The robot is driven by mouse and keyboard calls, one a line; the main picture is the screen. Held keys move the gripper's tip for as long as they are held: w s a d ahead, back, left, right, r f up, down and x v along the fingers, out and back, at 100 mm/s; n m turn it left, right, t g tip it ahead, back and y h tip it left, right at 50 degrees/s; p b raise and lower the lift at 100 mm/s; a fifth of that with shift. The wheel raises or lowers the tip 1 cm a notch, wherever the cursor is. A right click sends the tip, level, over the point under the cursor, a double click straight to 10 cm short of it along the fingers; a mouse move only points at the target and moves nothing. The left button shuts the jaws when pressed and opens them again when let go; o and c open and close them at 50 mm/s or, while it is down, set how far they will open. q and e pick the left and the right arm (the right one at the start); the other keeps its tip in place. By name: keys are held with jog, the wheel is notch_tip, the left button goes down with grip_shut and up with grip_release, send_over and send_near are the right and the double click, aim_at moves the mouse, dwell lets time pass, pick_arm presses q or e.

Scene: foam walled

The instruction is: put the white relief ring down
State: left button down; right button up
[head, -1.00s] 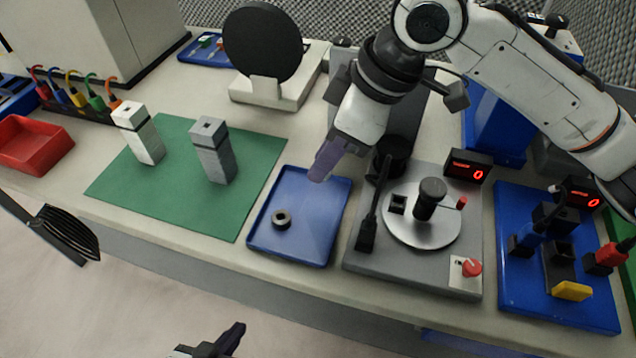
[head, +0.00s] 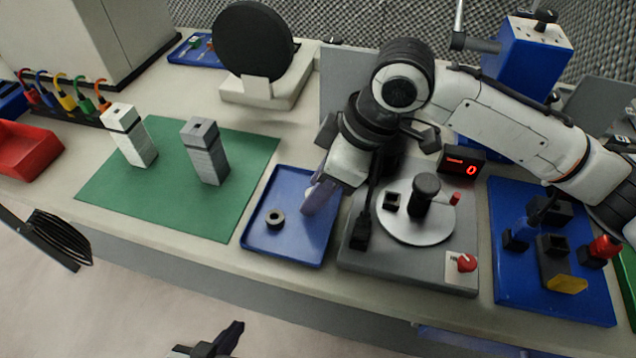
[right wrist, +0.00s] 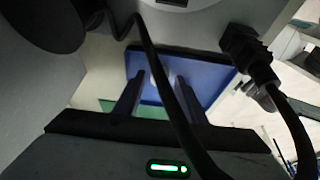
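I see no white ring clearly in either view. A dark grey ring (head: 275,218) lies on the left part of the blue tray (head: 290,252). My right gripper (head: 311,202) reaches down over the right part of this tray, its fingers pale purple. In the right wrist view its two fingers (right wrist: 158,98) stand apart, with the blue tray (right wrist: 205,78) beyond and nothing clearly held between them. A black cable crosses that view and hides part of the gap. My left gripper (head: 225,340) is at the bottom edge, mostly cut off, clear of the table.
A green mat (head: 235,195) with a white tower (head: 132,140) and a grey tower (head: 205,155) lies left of the tray. A grey fixture with a round metal plate (head: 405,225) stands close on the right. A blue board (head: 510,290) with connectors lies farther right.

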pick_arm(q)
jog(key=shift+s+f, duration=0.15)
jog(key=shift+f, duration=0.1)
pick_arm(e)
jog(key=shift+r, duration=0.15)
pick_arm(q)
jog(key=shift+s+a+r+p, duration=0.2)
jog(key=shift+p, duration=0.25)
pick_arm(e)
jog(key=v, duration=1.2)
jog(key=shift+a, duration=0.1)
